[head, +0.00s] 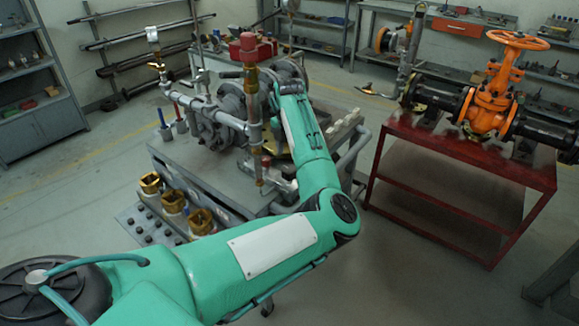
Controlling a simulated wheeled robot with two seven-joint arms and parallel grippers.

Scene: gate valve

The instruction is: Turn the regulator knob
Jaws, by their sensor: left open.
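A red knob-like cap (248,42) tops an upright brass-coloured stem (251,80) on the grey pipe assembly (225,118), in the upper middle of the head view. I take it to be the regulator knob, but its shape is too small to be sure. My left arm reaches in from the lower left, and its wrist is just right of this stem. My left gripper (276,74) is open beside the stem, partly lost among the pipes. I cannot tell whether it touches anything. My right gripper is out of view.
The pipe assembly sits on a grey cart (185,160) with brass fittings (172,201) at its front. A red stand (450,155) at the right bears an orange gate valve (489,105). Shelves (35,85) line the walls. Floor is clear between cart and stand.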

